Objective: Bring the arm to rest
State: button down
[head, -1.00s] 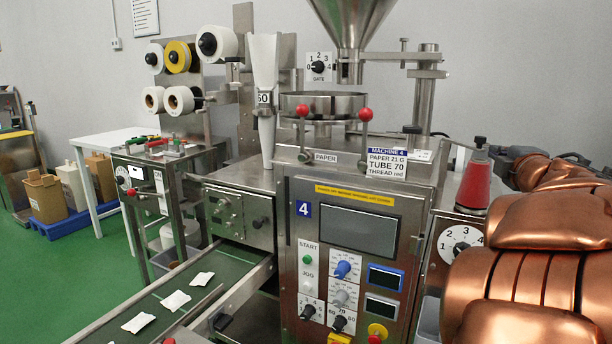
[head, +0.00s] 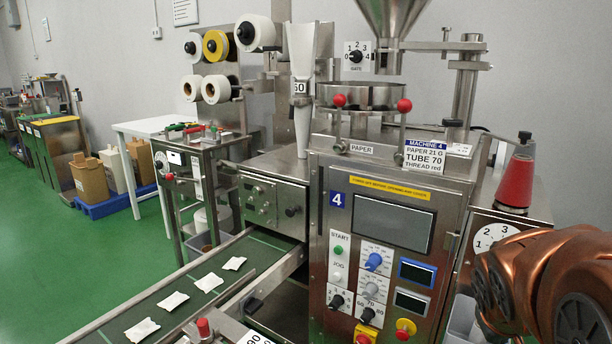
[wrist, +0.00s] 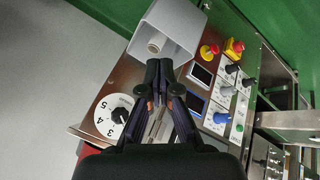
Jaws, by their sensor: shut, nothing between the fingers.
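My gripper (wrist: 158,82) is in the wrist view, its dark fingers together and empty. It is in front of the machine's control face, with a grey bin (wrist: 168,32) holding a white roll beyond the fingertips. A numbered dial (wrist: 122,116) lies to its left. In the head view my copper-coloured arm is at the lower right, and the gripper itself is out of the picture. Machine 4 (head: 325,205) stands in the middle, with a dark screen, knobs and buttons.
A conveyor (head: 110,315) with several teabags runs to the lower left. A red thread spool (head: 517,180) stands on the machine's right side, close to my arm. A white table (head: 150,126) and bins are at the left. Green floor (head: 60,235) is open there.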

jog(key=s+a+f+g+y, duration=0.3)
jog(key=s+a+f+g, duration=0.1)
jog(key=s+a, duration=0.5)
jog(key=s+a+f+g+y, duration=0.2)
jog(key=s+a+f+g, duration=0.15)
jog(key=s+a, duration=0.55)
notch_tip(320, 180, up, 22)
jog(key=s+t+p, duration=0.1)
jog(key=p, duration=2)
jog(key=shift+d+r, duration=0.15)
jog(key=shift+d, duration=0.05)
